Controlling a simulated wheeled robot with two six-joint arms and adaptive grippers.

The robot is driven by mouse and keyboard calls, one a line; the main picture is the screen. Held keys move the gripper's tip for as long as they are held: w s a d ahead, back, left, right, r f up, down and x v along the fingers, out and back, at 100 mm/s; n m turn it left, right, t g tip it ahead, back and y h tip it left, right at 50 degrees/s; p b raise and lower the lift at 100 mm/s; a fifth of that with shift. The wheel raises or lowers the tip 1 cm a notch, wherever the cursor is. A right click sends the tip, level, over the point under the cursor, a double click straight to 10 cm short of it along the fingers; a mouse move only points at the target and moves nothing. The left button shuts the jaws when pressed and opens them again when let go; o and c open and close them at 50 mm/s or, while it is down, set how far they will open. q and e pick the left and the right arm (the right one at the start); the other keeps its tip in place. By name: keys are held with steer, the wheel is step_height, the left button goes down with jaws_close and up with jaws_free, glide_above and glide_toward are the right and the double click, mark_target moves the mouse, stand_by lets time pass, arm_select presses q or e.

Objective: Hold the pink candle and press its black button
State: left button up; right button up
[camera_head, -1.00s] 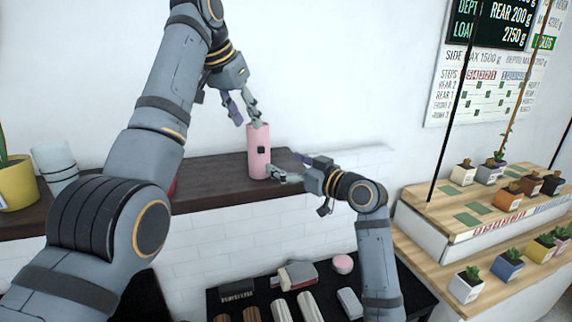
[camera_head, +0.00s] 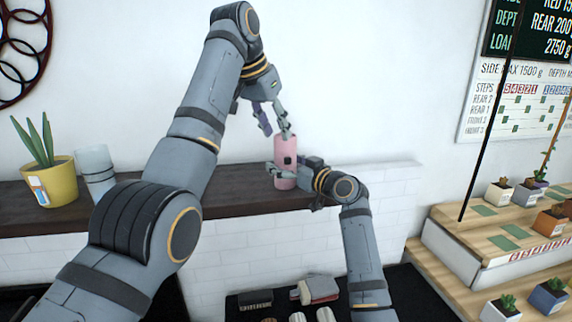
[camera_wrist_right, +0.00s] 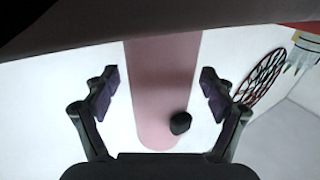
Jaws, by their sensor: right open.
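The pink candle (camera_head: 286,178) stands upright on the dark shelf (camera_head: 140,215), with its black button (camera_head: 288,161) on the side facing me. My left gripper (camera_head: 273,131) is at the candle's top, fingers apart and pointing down; one fingertip overlaps the top rim, and I cannot tell if it touches. My right gripper (camera_head: 291,171) is open at the candle's lower half. In the right wrist view the candle (camera_wrist_right: 160,80) lies between the two spread fingers, with gaps on both sides; the button (camera_wrist_right: 180,123) shows near the right finger. That view appears upside down.
A yellow plant pot (camera_head: 58,184) and a pale cup (camera_head: 96,172) stand on the shelf at left. A black tray with several items (camera_head: 290,300) is below. Wooden steps with small potted plants (camera_head: 500,190) stand at right. The wall above the candle is clear.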

steer(key=shift+c, duration=0.3)
steer(key=c, duration=1.3)
arm_select(q)
jaws_close()
stand_by(2.4)
